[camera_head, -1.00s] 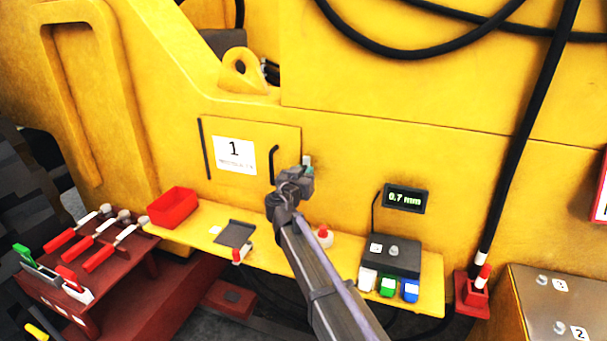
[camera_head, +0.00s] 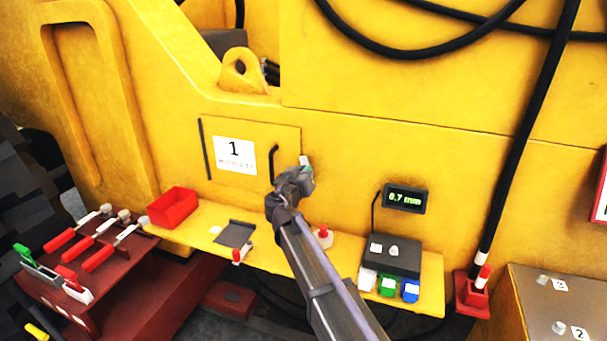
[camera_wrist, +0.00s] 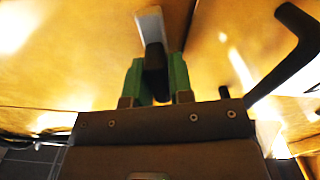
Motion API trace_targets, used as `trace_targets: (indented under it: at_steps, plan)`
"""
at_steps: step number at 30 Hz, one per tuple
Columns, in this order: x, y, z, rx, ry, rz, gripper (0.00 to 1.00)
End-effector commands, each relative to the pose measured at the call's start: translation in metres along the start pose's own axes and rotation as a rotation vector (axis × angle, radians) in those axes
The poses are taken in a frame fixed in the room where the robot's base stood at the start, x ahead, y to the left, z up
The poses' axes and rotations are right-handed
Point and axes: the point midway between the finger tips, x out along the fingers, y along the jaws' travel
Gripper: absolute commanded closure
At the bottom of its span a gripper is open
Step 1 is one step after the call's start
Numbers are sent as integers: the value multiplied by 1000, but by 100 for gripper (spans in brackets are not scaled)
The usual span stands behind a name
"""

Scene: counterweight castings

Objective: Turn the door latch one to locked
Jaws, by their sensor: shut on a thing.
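Door one (camera_head: 258,135) is a yellow panel with a white label "1", closed flush in the yellow casting wall. Its latch shows as a small pale piece (camera_head: 305,160) just right of the door, mostly hidden behind my gripper (camera_head: 300,178). In the wrist view the latch has a pale grey plate (camera_wrist: 149,22) with a dark part below it. The green fingers of my gripper (camera_wrist: 156,82) are shut on that dark part, one on each side. The black door handle (camera_head: 273,165) stands just left of my gripper; it also shows in the wrist view (camera_wrist: 285,65).
Below the door is a yellow shelf (camera_head: 283,255) with a red bin (camera_head: 173,207), a dark tray (camera_head: 235,234), a red-topped item (camera_head: 323,238) and a grey box (camera_head: 405,258). A gauge display (camera_head: 405,199) reads 0.7 mm. A tool rack (camera_head: 110,262) stands at left.

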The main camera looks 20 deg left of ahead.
Motion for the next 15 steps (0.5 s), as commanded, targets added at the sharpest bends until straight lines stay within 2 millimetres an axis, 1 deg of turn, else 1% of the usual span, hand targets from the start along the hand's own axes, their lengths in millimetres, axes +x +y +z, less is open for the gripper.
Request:
trace_targets:
  at_steps: [15]
  plan:
    - [-1, -2, 1, -486, -1, 0, 100]
